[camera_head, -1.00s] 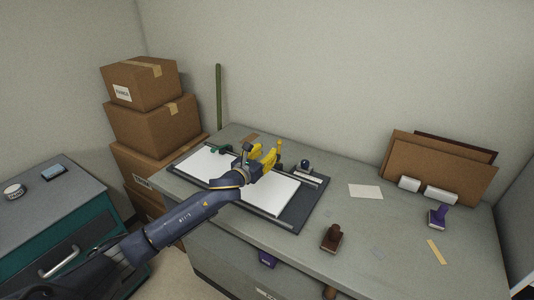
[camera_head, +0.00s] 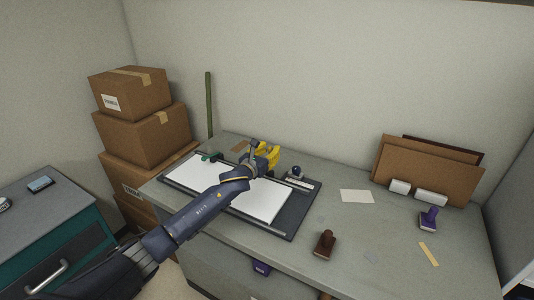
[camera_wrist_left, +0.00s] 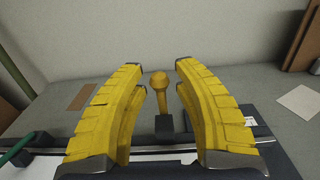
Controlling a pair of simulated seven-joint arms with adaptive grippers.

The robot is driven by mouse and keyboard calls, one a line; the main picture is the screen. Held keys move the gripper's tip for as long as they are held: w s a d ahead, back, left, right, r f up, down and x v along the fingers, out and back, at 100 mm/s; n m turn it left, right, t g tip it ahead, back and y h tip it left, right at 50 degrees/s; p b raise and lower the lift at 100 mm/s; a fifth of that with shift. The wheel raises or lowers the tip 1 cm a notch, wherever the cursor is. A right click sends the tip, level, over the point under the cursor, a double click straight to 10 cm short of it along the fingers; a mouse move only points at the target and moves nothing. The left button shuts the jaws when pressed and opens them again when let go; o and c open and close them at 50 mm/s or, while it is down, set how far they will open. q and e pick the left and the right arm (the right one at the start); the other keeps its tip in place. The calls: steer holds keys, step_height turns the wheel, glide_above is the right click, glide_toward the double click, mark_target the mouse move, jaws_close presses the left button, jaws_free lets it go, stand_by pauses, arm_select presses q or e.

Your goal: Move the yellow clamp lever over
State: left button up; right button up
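The yellow clamp lever (camera_wrist_left: 160,90) has a round knob on a short stem and stands on a dark block by the metal bar of the board. In the wrist view it shows between the two yellow fingers of my left gripper (camera_wrist_left: 158,67), with a gap on both sides. The gripper is open and points at the far side of the board. In the head view my left gripper (camera_head: 270,154) is over the back edge of the board (camera_head: 290,228), and its yellow fingers hide most or all of the lever. My right gripper is out of view.
A white sheet (camera_head: 262,203) lies on the board. A green handle (camera_head: 210,156) is at its back left, and a dark-knobbed stamp (camera_head: 296,173) at its back right. A brown stamp (camera_head: 325,243) stands in front. Boxes (camera_head: 142,135) are stacked at left.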

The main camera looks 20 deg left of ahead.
arm_select(q)
jaws_close()
steer(key=shift+s+a, duration=0.1)
steer(key=shift+s, duration=0.15)
steer(key=shift+s+a+f, duration=0.15)
steer(key=shift+s, duration=0.5)
steer(key=shift+s+a+f, duration=0.15)
steer(key=shift+s, duration=0.5)
steer(key=shift+s, duration=0.1)
steer(key=shift+s+a+f, duration=0.15)
steer(key=shift+s+f, duration=0.2)
steer(key=shift+s, duration=0.25)
steer(key=shift+s+a+f, duration=0.15)
steer(key=shift+s+f, duration=0.2)
steer(key=shift+s, duration=0.25)
